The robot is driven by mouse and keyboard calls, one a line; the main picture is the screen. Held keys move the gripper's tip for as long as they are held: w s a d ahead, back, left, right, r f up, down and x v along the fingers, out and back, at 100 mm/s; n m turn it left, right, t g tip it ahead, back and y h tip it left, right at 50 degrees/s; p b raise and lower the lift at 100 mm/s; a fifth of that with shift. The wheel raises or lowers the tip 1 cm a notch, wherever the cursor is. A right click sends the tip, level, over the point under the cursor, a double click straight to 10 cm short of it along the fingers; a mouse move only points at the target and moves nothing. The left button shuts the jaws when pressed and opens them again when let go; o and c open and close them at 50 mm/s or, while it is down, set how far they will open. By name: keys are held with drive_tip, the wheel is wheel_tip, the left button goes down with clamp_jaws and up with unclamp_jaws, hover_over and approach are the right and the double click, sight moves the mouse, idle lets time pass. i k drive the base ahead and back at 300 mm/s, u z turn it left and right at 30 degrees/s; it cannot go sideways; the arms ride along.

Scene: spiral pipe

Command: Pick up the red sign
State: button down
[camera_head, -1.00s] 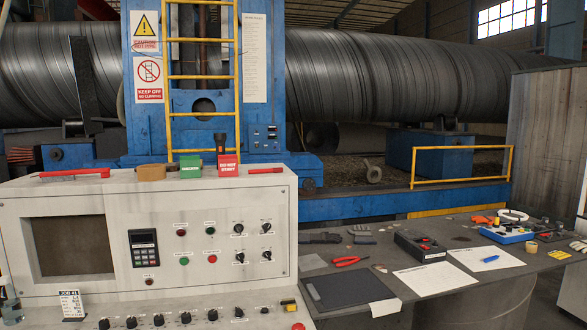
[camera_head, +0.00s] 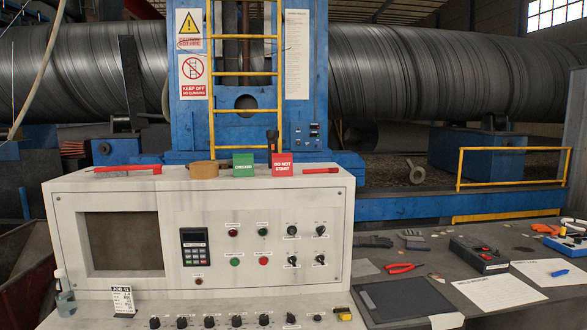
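The red sign (camera_head: 282,170) reads "DO NOT START" and stands upright on top of the grey control console (camera_head: 120,188), toward its right end. A green sign (camera_head: 243,165) stands just left of it. A dark upright object with an orange lower part (camera_head: 272,141) shows behind and between the two signs. My gripper is not in view.
A tape roll (camera_head: 203,170) and red-handled tools (camera_head: 127,168) (camera_head: 320,171) lie on the console top. A yellow ladder (camera_head: 211,80) rises behind. The dark bench (camera_head: 425,262) at right holds pliers, papers and a black case. A spray bottle (camera_head: 64,295) stands at front left.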

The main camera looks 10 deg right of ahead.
sight(281, 164)
drive_tip(key=u, duration=0.4)
drive_tip(key=k, duration=0.55)
drive_tip(key=u, duration=1.1)
drive_tip(key=i, duration=0.95)
drive_tip(key=z, duration=0.55)
drive_tip(key=i, duration=0.6)
drive_tip(key=z, duration=0.55)
